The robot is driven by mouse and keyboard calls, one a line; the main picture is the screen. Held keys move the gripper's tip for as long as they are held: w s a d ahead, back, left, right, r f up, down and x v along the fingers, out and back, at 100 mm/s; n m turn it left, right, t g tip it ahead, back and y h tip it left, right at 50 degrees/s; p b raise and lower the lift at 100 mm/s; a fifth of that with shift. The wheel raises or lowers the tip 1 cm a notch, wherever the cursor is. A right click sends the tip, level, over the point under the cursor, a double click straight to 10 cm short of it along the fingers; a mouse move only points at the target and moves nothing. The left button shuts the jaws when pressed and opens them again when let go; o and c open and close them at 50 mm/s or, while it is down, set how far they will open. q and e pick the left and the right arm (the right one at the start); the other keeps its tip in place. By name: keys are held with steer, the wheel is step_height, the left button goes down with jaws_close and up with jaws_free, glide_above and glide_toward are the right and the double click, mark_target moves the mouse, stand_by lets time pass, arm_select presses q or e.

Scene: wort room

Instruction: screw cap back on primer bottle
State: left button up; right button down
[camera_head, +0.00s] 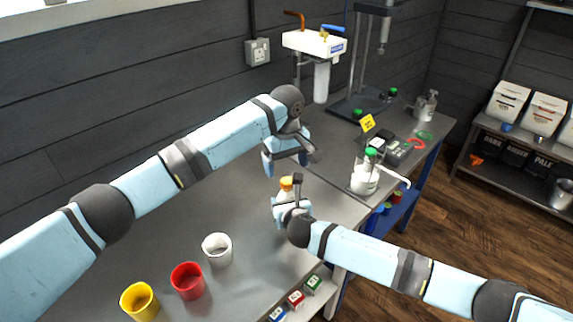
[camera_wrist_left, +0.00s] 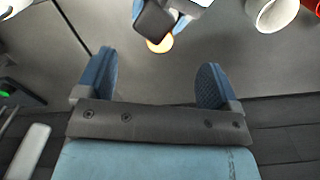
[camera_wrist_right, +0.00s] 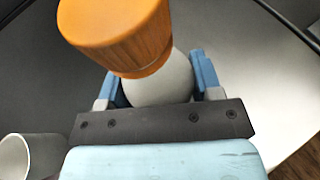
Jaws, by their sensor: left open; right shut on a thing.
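The primer bottle (camera_wrist_right: 160,88) is pale with an orange cap (camera_wrist_right: 118,35) on its top. My right gripper (camera_head: 288,206) is shut around the bottle's body and holds it upright or nearly so over the bench. The cap also shows in the head view (camera_head: 286,183) and the left wrist view (camera_wrist_left: 160,44). I cannot tell whether the cap is fully seated. My left gripper (camera_head: 287,163) is open and empty, just above and behind the cap, apart from it. In the left wrist view the cap lies beyond the fingertips. The bottle's lower part is hidden by my right gripper.
A white cup (camera_head: 217,249), a red cup (camera_head: 187,281) and a yellow cup (camera_head: 140,301) stand at the front left. A green-capped wash bottle (camera_head: 364,180) stands to the right. The left bench top (camera_head: 160,235) is clear.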

arm_select(q)
step_height(320, 180, up, 12)
steer(key=shift+f, duration=0.25)
arm_select(e)
steer(key=shift+c, duration=1)
jaws_free()
arm_select(q)
steer(key=shift+f, duration=0.25)
arm_select(e)
steer(key=v, duration=1.3)
steer(key=shift+s+d, duration=0.2)
steer(key=shift+s, duration=0.15)
steer(key=shift+r, duration=0.15)
